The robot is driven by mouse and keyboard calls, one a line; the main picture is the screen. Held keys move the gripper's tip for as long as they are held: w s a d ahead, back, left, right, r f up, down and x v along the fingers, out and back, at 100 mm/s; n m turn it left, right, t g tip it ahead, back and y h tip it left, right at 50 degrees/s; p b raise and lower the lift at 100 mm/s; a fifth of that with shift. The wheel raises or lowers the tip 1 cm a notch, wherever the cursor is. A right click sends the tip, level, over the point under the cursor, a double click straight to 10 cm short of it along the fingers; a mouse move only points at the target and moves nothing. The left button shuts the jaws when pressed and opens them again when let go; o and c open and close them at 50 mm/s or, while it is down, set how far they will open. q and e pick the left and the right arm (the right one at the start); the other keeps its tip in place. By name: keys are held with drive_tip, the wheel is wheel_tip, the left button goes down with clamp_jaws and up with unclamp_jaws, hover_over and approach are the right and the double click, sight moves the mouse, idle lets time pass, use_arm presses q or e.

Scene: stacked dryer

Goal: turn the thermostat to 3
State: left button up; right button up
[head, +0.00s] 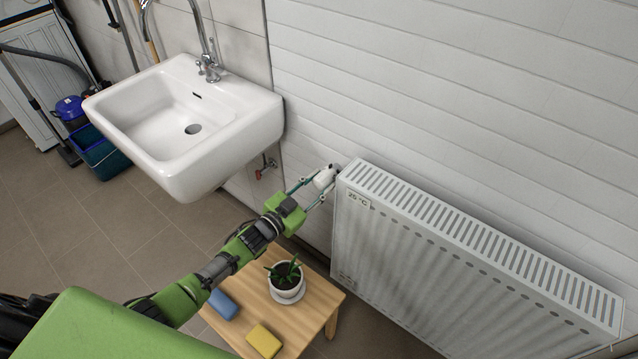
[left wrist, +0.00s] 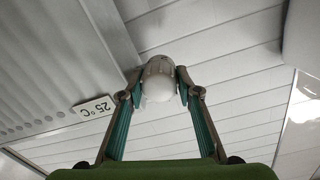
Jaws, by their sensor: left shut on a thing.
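The thermostat (head: 324,177) is a small white knob at the upper left end of the white radiator (head: 430,250). My left gripper (head: 318,184) reaches it from the lower left and is shut on it. In the left wrist view the thermostat (left wrist: 160,82) sits between the two fingertips of my left gripper (left wrist: 160,88), one on each side. Its numbers cannot be read in either view. A label reading 25 °C (left wrist: 95,107) is on the radiator's front, and it also shows in the head view (head: 359,199). My right gripper is not in view.
A white sink (head: 190,125) hangs on the wall left of the thermostat. A low wooden table (head: 318,305) below my left arm holds a potted plant (head: 286,280), a blue sponge (head: 223,304) and a yellow sponge (head: 263,341). Buckets (head: 98,152) stand at the far left.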

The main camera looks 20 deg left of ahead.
use_arm(q)
drive_tip(key=n, duration=0.3)
drive_tip(key=shift+f, duration=0.1)
drive_tip(key=shift+n+b, duration=0.4)
drive_tip(key=shift+n, duration=1.3)
drive_tip(key=o, duration=0.8)
drive_tip(key=shift+o, duration=0.2)
drive_tip(key=shift+s, duration=0.25)
drive_tip(key=v, duration=0.7)
drive_tip(key=shift+s+a, duration=0.25)
drive_tip(key=shift+f, duration=0.1)
